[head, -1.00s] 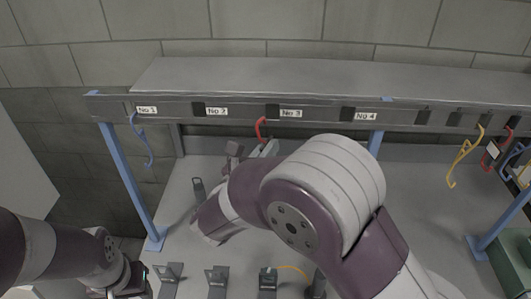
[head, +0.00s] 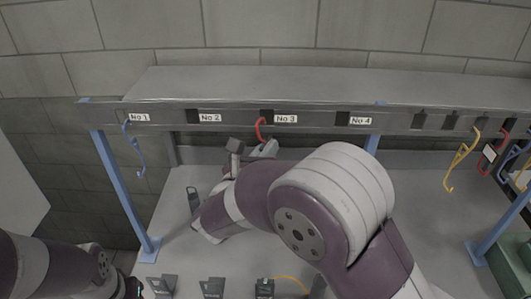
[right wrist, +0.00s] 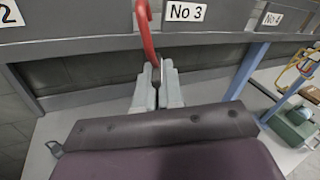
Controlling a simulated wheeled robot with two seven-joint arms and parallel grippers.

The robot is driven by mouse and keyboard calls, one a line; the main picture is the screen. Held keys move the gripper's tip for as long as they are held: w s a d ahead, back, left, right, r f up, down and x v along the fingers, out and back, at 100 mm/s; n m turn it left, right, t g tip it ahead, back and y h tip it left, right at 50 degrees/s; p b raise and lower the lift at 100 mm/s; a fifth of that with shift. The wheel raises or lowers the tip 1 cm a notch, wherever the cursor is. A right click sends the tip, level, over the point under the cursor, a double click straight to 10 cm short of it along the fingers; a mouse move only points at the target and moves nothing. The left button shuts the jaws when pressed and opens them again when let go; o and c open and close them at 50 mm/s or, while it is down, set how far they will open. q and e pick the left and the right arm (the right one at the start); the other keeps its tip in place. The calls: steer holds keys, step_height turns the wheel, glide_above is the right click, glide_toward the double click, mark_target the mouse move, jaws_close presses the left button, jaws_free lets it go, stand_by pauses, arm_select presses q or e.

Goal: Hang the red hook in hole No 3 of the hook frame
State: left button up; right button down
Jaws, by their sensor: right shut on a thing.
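The hook frame (head: 400,121) is a grey bar on blue posts, with square holes beside labels No 1 to No 4. Hole No 3 (head: 267,114) is the dark square left of its label (head: 286,119). The red hook (head: 260,130) is upright, its curved top at the bar just by hole No 3. I cannot tell whether its tip is inside the hole. My right gripper (head: 266,148) is shut on the hook's lower part. In the right wrist view the fingers (right wrist: 155,76) close below the red hook (right wrist: 146,35).
A blue hook (head: 135,150) hangs at No 1. A yellow hook (head: 460,160) and other hooks hang at the right. Several grey stands (head: 212,287) are on the table's front part. My right arm covers the middle of the table.

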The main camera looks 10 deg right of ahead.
steer(key=shift+b+x, duration=0.65)
steer(key=shift+x, duration=0.25)
steer(key=shift+w+d, duration=0.4)
steer(key=shift+f+b, duration=1.35)
steer(key=shift+b, duration=1.2)
steer(key=c, duration=1.2)
jaws_free()
